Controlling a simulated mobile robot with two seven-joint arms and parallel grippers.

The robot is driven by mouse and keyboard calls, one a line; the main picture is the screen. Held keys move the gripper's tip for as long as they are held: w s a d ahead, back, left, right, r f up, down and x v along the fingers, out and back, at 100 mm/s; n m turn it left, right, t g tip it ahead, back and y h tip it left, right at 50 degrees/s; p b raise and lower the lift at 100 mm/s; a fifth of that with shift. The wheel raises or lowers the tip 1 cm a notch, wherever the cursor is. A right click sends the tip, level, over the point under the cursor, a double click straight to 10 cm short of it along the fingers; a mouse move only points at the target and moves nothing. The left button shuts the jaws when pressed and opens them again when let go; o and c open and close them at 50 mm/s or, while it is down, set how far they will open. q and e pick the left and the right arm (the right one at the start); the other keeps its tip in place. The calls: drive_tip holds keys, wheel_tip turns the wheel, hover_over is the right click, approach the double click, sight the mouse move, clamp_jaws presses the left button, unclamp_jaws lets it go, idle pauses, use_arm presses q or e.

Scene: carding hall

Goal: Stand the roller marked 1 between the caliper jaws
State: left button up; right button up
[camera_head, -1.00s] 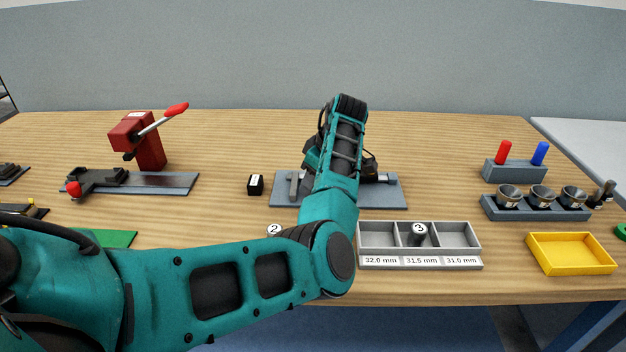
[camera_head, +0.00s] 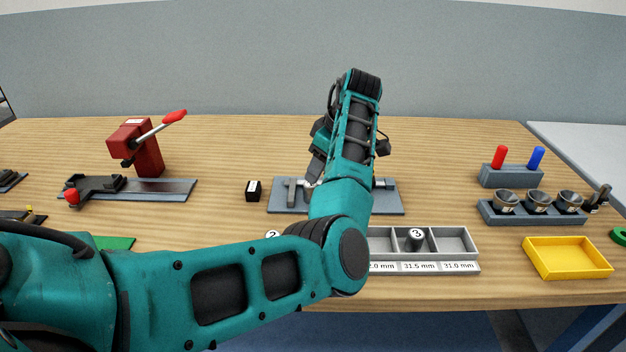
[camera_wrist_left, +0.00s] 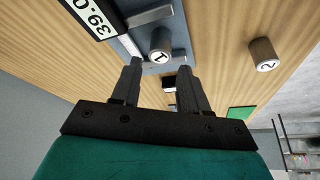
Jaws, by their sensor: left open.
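The roller marked 1 (camera_wrist_left: 160,42) stands on the caliper's blue-grey base in the left wrist view. Grey jaw bars (camera_wrist_left: 150,15) lie on either side of it; whether it touches them I cannot tell. My left gripper (camera_wrist_left: 158,68) is open and empty, its fingertips just short of the roller in the picture. In the head view the caliper base (camera_head: 395,208) and one upright grey jaw (camera_head: 292,190) show, but my left forearm hides the middle, roller 1 and my fingertips.
The roller marked 2 (camera_wrist_left: 263,54) stands apart on the table. The roller marked 3 (camera_head: 416,238) is in the grey tray's (camera_head: 478,242) middle compartment. A yellow tray (camera_head: 566,257) lies at right.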

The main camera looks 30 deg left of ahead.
use_arm(q)
drive_tip(key=v, duration=0.5)
drive_tip(key=shift+d+r, duration=0.1)
drive_tip(key=shift+r, duration=0.15)
drive_tip(key=shift+f, duration=0.1)
